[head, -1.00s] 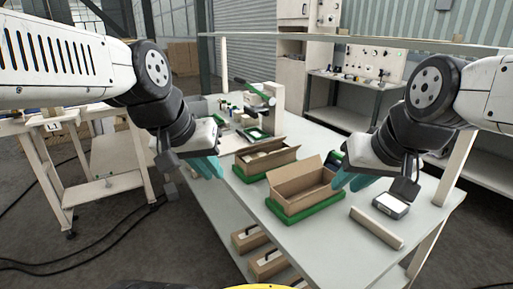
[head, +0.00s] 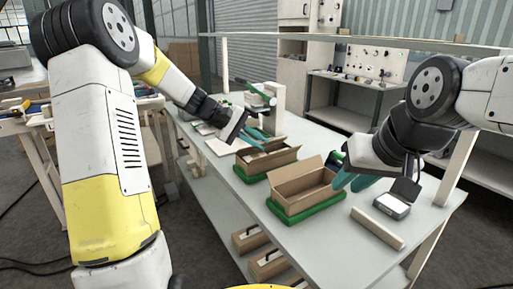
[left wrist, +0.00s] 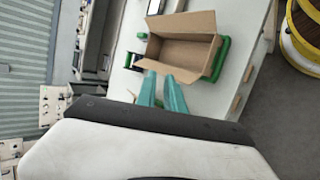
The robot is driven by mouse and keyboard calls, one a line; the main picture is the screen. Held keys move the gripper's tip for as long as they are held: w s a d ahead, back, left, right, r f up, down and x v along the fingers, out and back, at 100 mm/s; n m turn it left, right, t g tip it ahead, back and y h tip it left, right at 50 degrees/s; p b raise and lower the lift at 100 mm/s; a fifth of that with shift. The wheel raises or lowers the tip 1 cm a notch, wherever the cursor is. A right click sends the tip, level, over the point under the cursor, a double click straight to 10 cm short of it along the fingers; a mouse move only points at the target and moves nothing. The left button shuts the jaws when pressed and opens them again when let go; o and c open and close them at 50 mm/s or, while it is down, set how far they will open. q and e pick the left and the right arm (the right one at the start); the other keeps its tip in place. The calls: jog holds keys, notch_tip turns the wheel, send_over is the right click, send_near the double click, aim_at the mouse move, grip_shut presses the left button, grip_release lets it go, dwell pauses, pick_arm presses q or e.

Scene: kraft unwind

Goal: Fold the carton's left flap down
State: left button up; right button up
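An open brown carton (head: 303,193) sits on a green base (head: 309,213) on the table. My right gripper (head: 347,181) appears open and empty, just right of the front carton.
A black-and-white device (head: 391,206) and a tan bar (head: 377,228) lie on the table's right part. A post with a green arm (head: 262,95) stands behind the second carton. Brown boxes (head: 250,238) sit on the lower shelf.

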aim_at(263, 145)
pick_arm(q)
jog(key=w+a+f+n+h, duration=0.1)
jog(key=w+f, duration=0.1)
jog(key=w, duration=0.1)
jog(key=w+a+f+n+t+h, duration=0.1)
jog(key=w+f+n, duration=0.1)
jog(key=w, duration=0.2)
jog(key=w+a+f+n+t+h, duration=0.1)
jog(key=w+f, duration=0.1)
jog(key=w, duration=0.1)
jog(key=shift+w+f, duration=0.2)
jog(key=shift+w, duration=0.05)
jog(key=w+a+f+n+t, duration=0.2)
jog(key=w+a+f+n, duration=0.1)
jog(key=w, duration=0.1)
jog(key=w+a+f+n+t+h, duration=0.1)
jog(key=w+a+f+n+t, duration=0.2)
jog(key=w+a+f, duration=0.1)
jog(key=shift+a+f+t, duration=0.2)
jog(key=shift+a+t, duration=0.05)
jog(key=shift+t, duration=0.05)
jog(key=shift+x, duration=3.9)
jog(key=shift+r, duration=0.1)
grip_shut()
